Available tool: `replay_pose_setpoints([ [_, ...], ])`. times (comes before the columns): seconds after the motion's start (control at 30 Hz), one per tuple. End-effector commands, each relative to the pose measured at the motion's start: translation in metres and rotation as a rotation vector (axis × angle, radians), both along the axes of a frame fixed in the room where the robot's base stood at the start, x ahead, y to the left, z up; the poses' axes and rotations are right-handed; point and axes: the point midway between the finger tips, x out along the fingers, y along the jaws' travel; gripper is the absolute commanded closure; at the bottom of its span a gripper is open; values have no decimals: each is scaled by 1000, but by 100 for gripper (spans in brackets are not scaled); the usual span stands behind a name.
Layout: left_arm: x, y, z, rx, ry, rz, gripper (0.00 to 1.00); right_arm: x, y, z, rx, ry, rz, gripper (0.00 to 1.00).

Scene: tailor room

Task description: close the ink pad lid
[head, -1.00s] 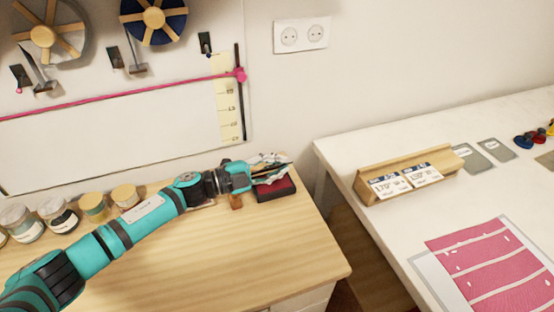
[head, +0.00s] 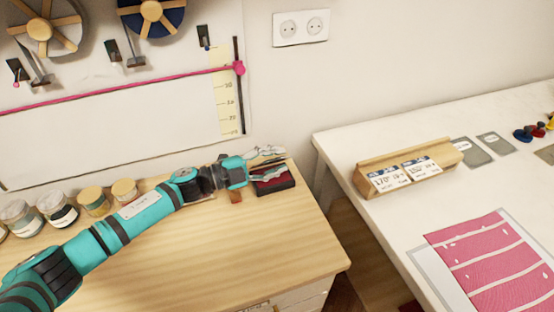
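The ink pad (head: 275,186), a small dark box with a dark red pad surface, sits at the far right corner of the wooden desk. Its red surface shows, so it is not covered. I cannot make out its lid clearly; the gripper hides part of that area. My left gripper (head: 268,162) reaches in from the left at the pad's back part. Its grey fingers are spread apart, one over the pad and one farther back, with nothing clearly between them. Whether they touch the pad or lid I cannot tell. My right gripper is not in view.
A small wooden block (head: 236,196) stands just left of the pad, below my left wrist. Several jars (head: 94,202) line the desk's back left. The desk's front (head: 200,260) is clear. A white table (head: 335,150) with a wooden card holder (head: 408,172) stands right, across a gap.

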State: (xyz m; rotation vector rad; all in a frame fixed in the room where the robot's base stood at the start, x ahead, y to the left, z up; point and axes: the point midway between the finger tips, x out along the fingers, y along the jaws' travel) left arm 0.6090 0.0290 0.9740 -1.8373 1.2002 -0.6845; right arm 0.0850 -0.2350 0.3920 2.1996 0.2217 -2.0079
Motion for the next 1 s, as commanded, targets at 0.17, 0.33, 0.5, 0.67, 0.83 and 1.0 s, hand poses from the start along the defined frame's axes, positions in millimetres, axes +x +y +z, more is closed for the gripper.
replay_pose_setpoints([
  [0.17, -12, 31, -2, 4, 2, 5, 69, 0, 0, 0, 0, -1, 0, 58],
  [0.33, -27, 65, -2, 5, 2, 4, 69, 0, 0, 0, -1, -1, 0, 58],
  [0.5, -39, 91, -2, 3, 2, 4, 69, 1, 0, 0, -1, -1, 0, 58],
  [0.67, -44, 104, -2, 2, 2, 3, 69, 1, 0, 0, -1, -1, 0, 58],
  [0.83, -45, 106, -1, 1, 0, 3, 69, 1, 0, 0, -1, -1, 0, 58],
  [1.0, -45, 106, -1, 1, 2, 3, 73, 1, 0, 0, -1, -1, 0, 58],
])
